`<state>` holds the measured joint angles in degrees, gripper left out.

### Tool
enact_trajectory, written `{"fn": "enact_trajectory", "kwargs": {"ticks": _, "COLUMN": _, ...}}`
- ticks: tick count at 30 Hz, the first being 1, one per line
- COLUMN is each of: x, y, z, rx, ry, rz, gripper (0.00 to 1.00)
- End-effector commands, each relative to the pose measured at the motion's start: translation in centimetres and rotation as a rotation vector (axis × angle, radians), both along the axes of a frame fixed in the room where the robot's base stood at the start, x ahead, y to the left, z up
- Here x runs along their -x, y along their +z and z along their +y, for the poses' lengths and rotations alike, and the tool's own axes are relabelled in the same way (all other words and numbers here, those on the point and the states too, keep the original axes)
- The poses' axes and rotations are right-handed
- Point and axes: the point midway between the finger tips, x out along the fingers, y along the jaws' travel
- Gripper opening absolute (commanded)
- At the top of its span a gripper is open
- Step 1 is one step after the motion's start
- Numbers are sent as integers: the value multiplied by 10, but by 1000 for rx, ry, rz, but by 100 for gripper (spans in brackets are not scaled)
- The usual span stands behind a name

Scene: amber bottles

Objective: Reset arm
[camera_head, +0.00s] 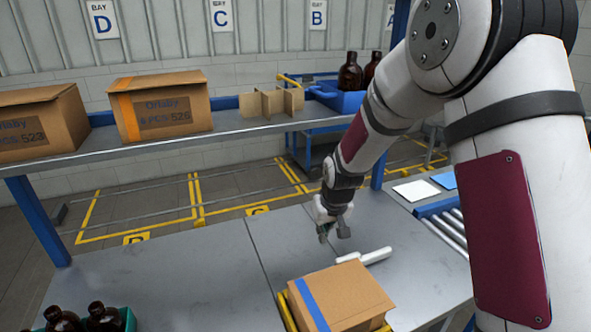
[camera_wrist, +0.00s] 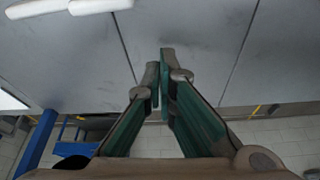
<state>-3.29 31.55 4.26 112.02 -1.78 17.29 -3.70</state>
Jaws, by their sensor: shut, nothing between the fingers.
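My gripper (camera_head: 333,234) hangs over the grey table (camera_head: 180,285), behind the closed cardboard box with a blue stripe (camera_head: 345,298). In the wrist view its green-padded fingers (camera_wrist: 159,75) are together with nothing between them. The bare grey tabletop (camera_wrist: 205,30) lies beyond the fingertips. My arm comes in from the right of the head view and bends down to the gripper, clear of the box.
A white bar-shaped object (camera_head: 376,257) lies beside the box, which sits in a yellow-edged holder (camera_head: 287,312). Amber bottles (camera_head: 104,318) stand in a green crate at the front left. A raised shelf (camera_head: 230,122) carries boxes (camera_head: 178,100), cardboard dividers (camera_head: 271,104) and a blue bin (camera_head: 338,97) with bottles.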

Motion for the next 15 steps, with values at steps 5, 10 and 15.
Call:
{"fn": "enact_trajectory", "kwargs": {"ticks": 5, "x": 17, "y": 48, "z": -10, "rx": 6, "ry": -18, "rz": -22, "gripper": 0}}
{"fn": "enact_trajectory", "kwargs": {"ticks": 10, "x": 56, "y": 111, "z": -24, "rx": 14, "ry": -45, "rz": -45, "gripper": 0}}
{"fn": "enact_trajectory", "kwargs": {"ticks": 15, "x": 104, "y": 163, "z": -38, "rx": 18, "ry": -79, "rz": -64, "gripper": 0}}
